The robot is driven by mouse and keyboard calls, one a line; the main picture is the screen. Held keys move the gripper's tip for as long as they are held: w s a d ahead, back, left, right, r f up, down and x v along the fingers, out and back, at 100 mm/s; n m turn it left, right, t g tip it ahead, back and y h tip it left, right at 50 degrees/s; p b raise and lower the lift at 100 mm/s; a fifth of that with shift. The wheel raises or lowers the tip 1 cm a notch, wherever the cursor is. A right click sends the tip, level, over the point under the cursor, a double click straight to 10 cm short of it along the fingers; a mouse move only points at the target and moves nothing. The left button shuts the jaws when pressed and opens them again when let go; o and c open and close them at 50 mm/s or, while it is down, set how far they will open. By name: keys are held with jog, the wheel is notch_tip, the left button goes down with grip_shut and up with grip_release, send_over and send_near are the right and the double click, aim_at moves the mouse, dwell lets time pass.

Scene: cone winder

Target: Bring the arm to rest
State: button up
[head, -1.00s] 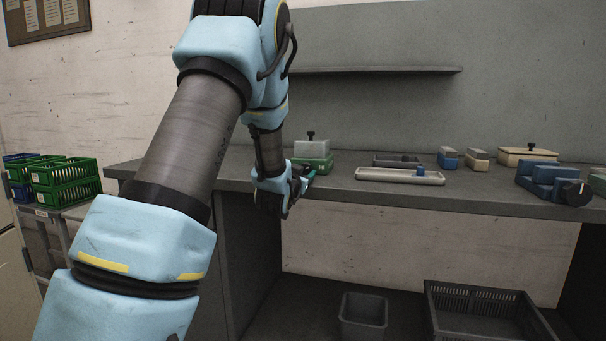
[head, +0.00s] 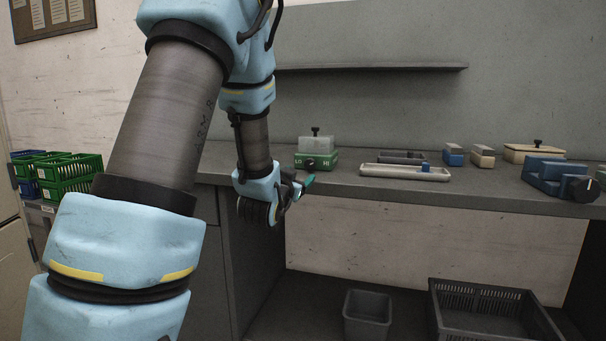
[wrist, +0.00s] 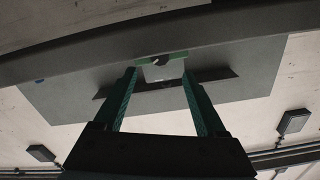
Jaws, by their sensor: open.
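My arm rises across the left of the head view and bends down at the wrist. My gripper (head: 306,182) is near the front edge of the grey bench (head: 400,187), in front of the green box. In the wrist view the two green fingers of my gripper (wrist: 158,95) stand wide apart with nothing between them. The green box with a dark knob (head: 316,160) stands on the bench just beyond the fingertips, apart from them in the picture. It also shows in the wrist view (wrist: 162,58), beyond the fingers.
A pale tray (head: 405,172) holding a small blue piece, a blue device with a black knob (head: 548,177) and several small blocks stand along the bench. Below are a grey bin (head: 367,314) and a black crate (head: 490,312). Green baskets (head: 68,175) stand at the left.

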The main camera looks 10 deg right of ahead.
jog(key=shift+v, duration=0.85)
jog(key=s+a+f+n+g+y, duration=0.2)
jog(key=a+f+g+y, duration=0.1)
jog(key=a+f, duration=0.25)
jog(key=s+a+f+n+g+y, duration=0.2)
jog(key=s+a+f+g+y, duration=0.15)
jog(key=a, duration=0.25)
jog(key=s+a+f+n+g+y, duration=0.1)
jog(key=s+a+f+n+g, duration=0.2)
jog(key=s, duration=0.5)
jog(key=s+a+f+n+g+y, duration=0.1)
jog(key=s+a+f+g, duration=0.1)
jog(key=s+a+g, duration=0.35)
jog(key=s+r+p, duration=0.3)
jog(key=r+p, duration=1.6)
jog(key=p, duration=0.1)
jog(key=shift+a+r+t, duration=0.35)
jog(key=shift+a+t, duration=0.05)
